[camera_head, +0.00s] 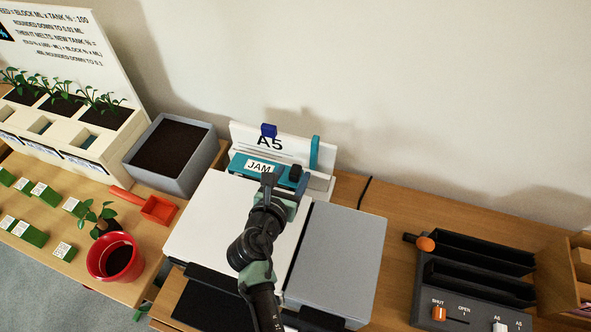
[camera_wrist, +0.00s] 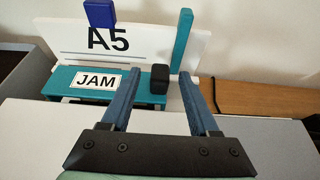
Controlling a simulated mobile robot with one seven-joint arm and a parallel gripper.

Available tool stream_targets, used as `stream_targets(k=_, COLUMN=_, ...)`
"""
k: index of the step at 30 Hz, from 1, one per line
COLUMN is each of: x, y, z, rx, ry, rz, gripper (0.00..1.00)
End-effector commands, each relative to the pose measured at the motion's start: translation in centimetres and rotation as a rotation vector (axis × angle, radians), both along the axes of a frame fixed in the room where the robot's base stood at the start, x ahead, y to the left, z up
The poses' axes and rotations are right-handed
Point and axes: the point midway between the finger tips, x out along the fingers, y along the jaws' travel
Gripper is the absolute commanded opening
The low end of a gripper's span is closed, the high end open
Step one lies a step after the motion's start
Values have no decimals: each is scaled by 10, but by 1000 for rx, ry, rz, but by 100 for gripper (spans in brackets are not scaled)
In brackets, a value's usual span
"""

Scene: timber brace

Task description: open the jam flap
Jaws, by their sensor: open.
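The jam flap (camera_head: 240,163) is a teal panel with a white JAM label on the white machine marked A5. It also shows in the wrist view (camera_wrist: 60,80), and it looks closed. A black knob (camera_wrist: 159,79) stands at its right end; it shows in the head view too (camera_head: 296,172). My gripper (camera_head: 287,187) is open, over the back of the machine's top. In the wrist view my gripper's blue fingers (camera_wrist: 161,88) appear on either side of the knob, with a gap to each. I cannot tell how deep the fingers reach around it.
A teal upright bar (camera_head: 314,153) and a blue block (camera_head: 268,130) rise behind the flap. A grey soil box (camera_head: 212,163) stands to the left, with a red pot (camera_head: 115,262) in front. A dark switch box (camera_head: 470,280) is at the right.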

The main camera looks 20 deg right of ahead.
Motion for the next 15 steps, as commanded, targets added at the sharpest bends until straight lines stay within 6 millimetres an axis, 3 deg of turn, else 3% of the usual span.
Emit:
stream_targets(k=6, x=18, y=-13, z=-9, rx=0, ry=-1, rz=-3, gripper=61)
stream_targets(k=15, x=23, y=-16, z=-11, rx=2, ry=-1, rz=-2, gripper=61)
